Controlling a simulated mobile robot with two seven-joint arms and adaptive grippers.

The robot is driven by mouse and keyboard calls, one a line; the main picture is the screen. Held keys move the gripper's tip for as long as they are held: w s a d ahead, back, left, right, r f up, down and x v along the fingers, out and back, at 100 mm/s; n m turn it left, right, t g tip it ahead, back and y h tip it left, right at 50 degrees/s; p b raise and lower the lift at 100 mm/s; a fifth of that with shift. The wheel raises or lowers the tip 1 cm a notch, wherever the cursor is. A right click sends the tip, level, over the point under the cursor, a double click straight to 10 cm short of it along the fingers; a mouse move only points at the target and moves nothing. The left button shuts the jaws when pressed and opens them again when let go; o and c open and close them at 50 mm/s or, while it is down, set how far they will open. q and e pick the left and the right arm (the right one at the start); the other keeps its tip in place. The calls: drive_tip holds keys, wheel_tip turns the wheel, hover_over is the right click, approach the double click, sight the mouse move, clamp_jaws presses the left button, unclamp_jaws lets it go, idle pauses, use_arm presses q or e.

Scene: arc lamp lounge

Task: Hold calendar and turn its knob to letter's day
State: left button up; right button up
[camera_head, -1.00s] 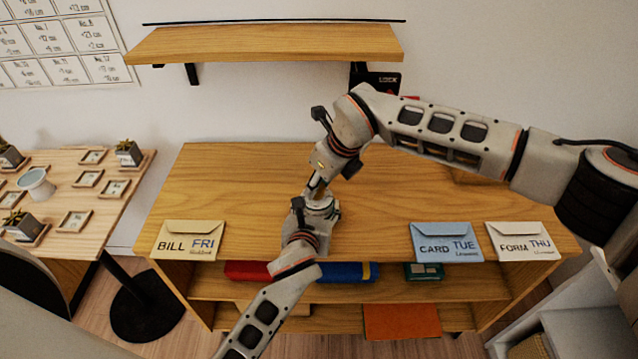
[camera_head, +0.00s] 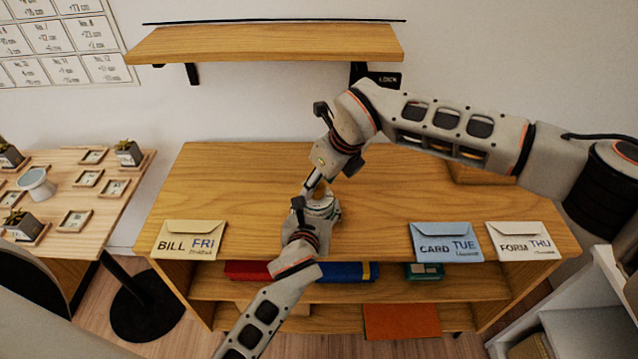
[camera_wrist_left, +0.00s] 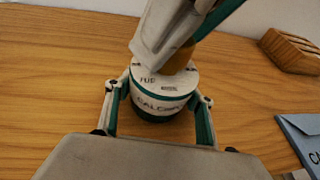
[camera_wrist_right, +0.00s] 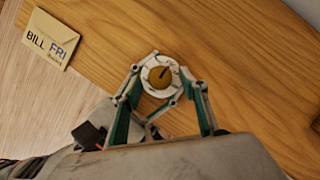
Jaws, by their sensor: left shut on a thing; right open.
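The calendar (camera_wrist_left: 160,103) is a round white drum with a teal band and partly hidden lettering, standing upright on the wooden desk top. My left gripper (camera_head: 318,212) is shut on its sides, with one finger on each side in the left wrist view. The golden-brown knob (camera_wrist_right: 161,77) sits on top, with a dark pointer mark toward the upper right. My right gripper (camera_head: 314,188) is open above the knob, its fingers spread to either side. Envelopes read BILL FRI (camera_head: 187,240), CARD TUE (camera_head: 445,242) and FORM THU (camera_head: 523,241). The full dial reading cannot be made out.
The envelopes lie along the desk's front edge, left and right of the calendar. A wooden block (camera_wrist_left: 290,50) stands at the back right. A wall shelf (camera_head: 265,45) hangs above. A side table (camera_head: 120,205) with plants and small frames is at left.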

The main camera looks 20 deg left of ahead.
drive_tip(key=v, duration=1)
drive_tip(key=shift+d+r, duration=0.25)
drive_tip(key=shift+r, duration=0.1)
use_arm(q)
drive_tip(key=o, duration=1.5)
